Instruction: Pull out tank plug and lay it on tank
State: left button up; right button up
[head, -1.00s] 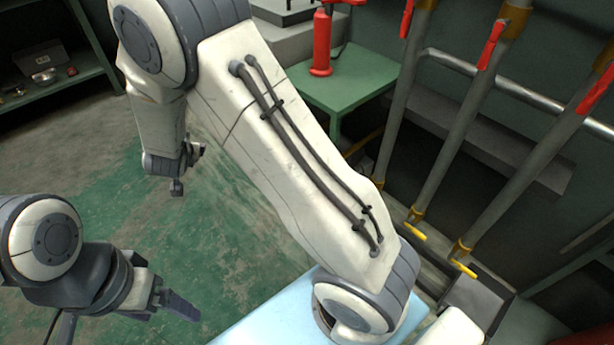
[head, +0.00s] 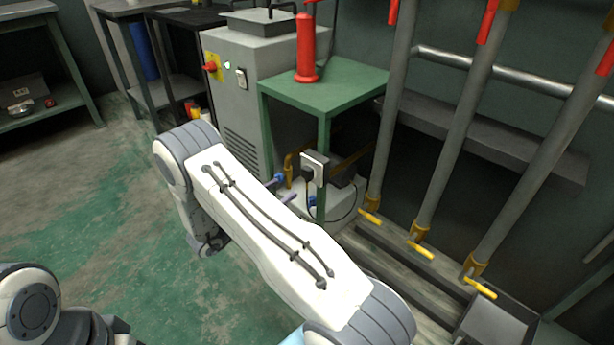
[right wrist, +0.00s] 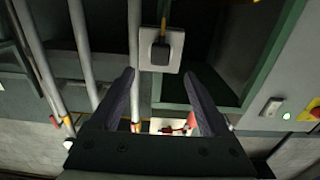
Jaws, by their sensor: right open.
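A black plug (head: 308,173) sits in a white socket plate (head: 319,159) by the green table's front leg. In the right wrist view the plug (right wrist: 160,53) is seated in the plate, ahead of and between my fingertips, untouched. My right gripper (right wrist: 160,76) is open and empty. In the head view it is mostly hidden behind my arm; what looks like a fingertip (head: 288,198) shows short of the socket. A pale tank-like body (head: 343,208) stands low under the table, partly hidden, with a dark cable looping near it. My left gripper is below the picture.
The green table (head: 335,90) carries a red cylinder (head: 306,50). A grey cabinet (head: 245,90) with a red switch stands left of it. Grey pipes (head: 455,120) with yellow handles rise on the right. The green floor (head: 110,215) at left is clear.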

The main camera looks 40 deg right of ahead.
aim_at(304, 175)
jog(key=shift+w+d, duration=0.2)
jog(key=shift+d, duration=2.05)
jog(key=shift+w+d, duration=0.15)
jog(key=shift+d, duration=2.1)
grip_shut()
jog(key=shift+a, duration=0.1)
jog(key=shift+s+a+p, duration=0.2)
jog(key=shift+a+p, duration=0.4)
jog(key=shift+a, duration=2.3)
